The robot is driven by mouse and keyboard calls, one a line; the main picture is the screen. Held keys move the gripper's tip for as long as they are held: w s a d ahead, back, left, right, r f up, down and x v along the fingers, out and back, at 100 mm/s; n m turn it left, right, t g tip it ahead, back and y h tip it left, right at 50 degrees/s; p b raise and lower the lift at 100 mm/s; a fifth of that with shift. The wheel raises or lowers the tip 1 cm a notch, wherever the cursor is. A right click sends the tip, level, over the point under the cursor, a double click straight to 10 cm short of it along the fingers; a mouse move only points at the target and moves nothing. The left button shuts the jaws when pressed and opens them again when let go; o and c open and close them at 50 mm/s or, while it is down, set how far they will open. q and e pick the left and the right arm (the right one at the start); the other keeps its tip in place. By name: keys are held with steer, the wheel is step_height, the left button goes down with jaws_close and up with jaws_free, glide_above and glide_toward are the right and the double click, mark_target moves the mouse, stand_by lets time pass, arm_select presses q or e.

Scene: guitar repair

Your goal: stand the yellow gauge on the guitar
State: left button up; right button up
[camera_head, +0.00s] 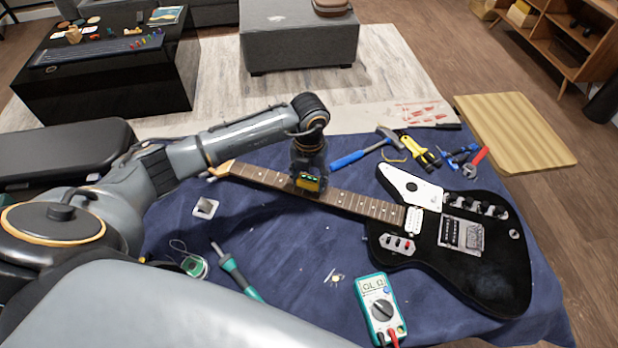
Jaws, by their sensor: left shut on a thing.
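A black electric guitar (490,278) with a white pickguard lies on the blue cloth. Its body is at the right and its neck (362,205) runs up to the left. My left gripper (309,172) points down over the neck, around its middle. My right gripper is not in view.
A hammer (352,158), yellow-handled pliers (416,150) and a red wrench (476,162) lie behind the guitar. A teal multimeter (377,303), a soldering iron (236,274) and a solder spool (193,266) lie in front. The blue cloth (290,240) is mostly clear between them.

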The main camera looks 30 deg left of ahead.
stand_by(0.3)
arm_select(q)
steer(key=shift+f+b, duration=0.3)
stand_by(0.4)
steer(key=o, duration=1.3)
steer(key=shift+o, duration=0.3)
steer(key=o, duration=0.4)
